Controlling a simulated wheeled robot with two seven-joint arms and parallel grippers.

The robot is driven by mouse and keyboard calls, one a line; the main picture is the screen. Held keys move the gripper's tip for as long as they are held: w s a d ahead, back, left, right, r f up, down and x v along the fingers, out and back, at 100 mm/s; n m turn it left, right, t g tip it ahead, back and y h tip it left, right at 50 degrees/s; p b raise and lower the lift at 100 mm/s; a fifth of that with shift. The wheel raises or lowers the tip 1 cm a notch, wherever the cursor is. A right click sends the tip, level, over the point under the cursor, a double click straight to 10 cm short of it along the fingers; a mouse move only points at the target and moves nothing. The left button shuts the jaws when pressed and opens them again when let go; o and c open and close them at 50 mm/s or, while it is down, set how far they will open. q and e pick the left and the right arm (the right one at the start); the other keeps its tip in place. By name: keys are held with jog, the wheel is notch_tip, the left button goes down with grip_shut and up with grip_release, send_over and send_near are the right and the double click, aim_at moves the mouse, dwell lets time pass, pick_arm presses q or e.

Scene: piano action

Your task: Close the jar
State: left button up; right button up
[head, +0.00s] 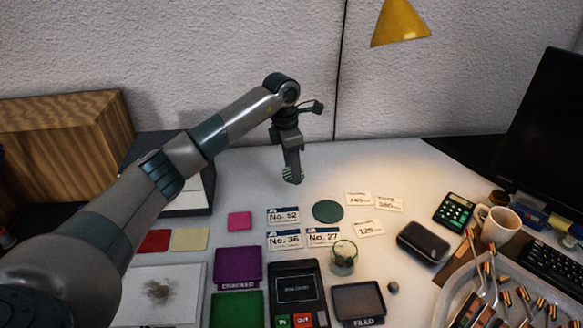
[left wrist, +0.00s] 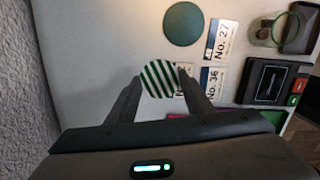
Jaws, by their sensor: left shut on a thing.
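The lid is a round green-and-white striped disc (left wrist: 160,79). My left gripper (left wrist: 165,88) is shut on it, with a finger at each side. In the head view the left gripper (head: 292,174) holds it above the table, behind and left of the jar, its striped edge showing at the fingertips. The lid and the jar are well apart. My right gripper is not in view.
A flat dark green disc (head: 328,211) lies behind the jar, beside several number cards. A black case (head: 424,242) is right of the jar. A yellow lamp shade (head: 400,24) hangs above.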

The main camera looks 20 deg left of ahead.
pick_arm(q)
jog(key=shift+s+d+r+m, duration=0.2)
jog(key=shift+d+m, duration=0.1)
jog(key=shift+m, duration=0.1)
jog(key=s+d+r+m+g, duration=0.1)
jog(key=s+d+m, duration=0.4)
jog(key=s+m, duration=0.7)
jog(key=s+d+r+m+g+y, duration=0.1)
jog(key=s+d+m, duration=0.4)
jog(key=s+m, duration=0.8)
jog(key=shift+s+m, duration=0.2)
jog(key=shift+m, duration=0.2)
jog(key=shift+d+r, duration=0.1)
